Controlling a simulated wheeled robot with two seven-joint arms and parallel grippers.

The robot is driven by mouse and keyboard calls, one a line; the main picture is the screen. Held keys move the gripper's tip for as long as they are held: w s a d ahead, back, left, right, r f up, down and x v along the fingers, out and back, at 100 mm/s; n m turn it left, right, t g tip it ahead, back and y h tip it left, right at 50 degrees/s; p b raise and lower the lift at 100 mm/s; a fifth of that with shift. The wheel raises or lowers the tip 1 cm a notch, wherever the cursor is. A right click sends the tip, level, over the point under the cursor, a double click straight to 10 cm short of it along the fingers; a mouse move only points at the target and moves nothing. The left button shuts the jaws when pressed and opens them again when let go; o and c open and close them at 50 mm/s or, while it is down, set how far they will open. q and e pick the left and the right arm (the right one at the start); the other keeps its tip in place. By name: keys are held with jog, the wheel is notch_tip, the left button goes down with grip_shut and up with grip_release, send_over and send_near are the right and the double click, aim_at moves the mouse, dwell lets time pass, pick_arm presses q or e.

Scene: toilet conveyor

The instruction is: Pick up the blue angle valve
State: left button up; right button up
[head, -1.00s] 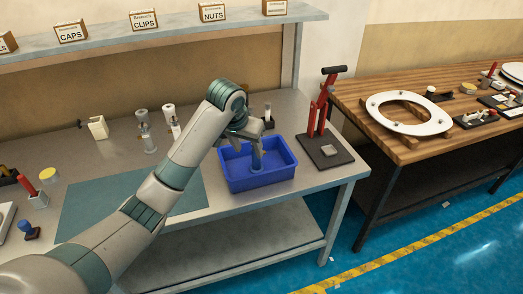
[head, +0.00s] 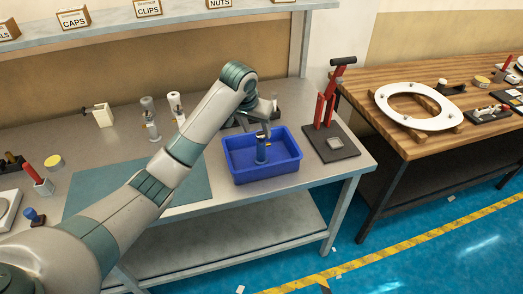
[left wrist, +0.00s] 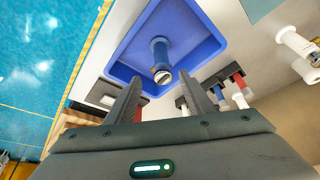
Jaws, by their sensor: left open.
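A blue, upright cylindrical part with a silvery top, which looks like the blue angle valve (head: 261,152), stands inside the blue tray (head: 239,174). It also shows in the left wrist view (left wrist: 160,52), its metal end facing the camera. My left gripper (head: 266,132) is above the tray, close over the valve's top. In the left wrist view its two dark fingers (left wrist: 163,90) are spread and empty, with the valve just beyond and between the fingertips. Whether a fingertip touches it cannot be told. My right gripper is in neither view.
A red-handled press (head: 325,110) on a dark base stands right of the tray. White and metal fittings (head: 151,125) stand behind my arm. A teal mat (head: 190,195) lies left of the tray. A wooden table (head: 440,75) with a white toilet seat is farther right.

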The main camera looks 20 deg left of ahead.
aim_at(260, 143)
pick_arm(q)
jog(key=p+x, duration=0.2)
jog(key=x, duration=0.6)
jog(key=shift+f, duration=0.3)
jog(key=shift+p, duration=0.3)
jog(key=shift+w+a+f+p, duration=0.1)
jog(key=shift+f+p, duration=0.4)
jog(key=shift+f, duration=0.05)
jog(key=x, duration=0.1)
jog(key=p+x, duration=0.1)
jog(key=x, duration=0.1)
jog(key=shift+s+a, duration=0.2)
jog(key=shift+s, duration=0.05)
jog(key=shift+w+d+f, duration=0.1)
jog(key=shift+w+f, duration=0.2)
jog(key=shift+f, duration=0.35)
grip_shut()
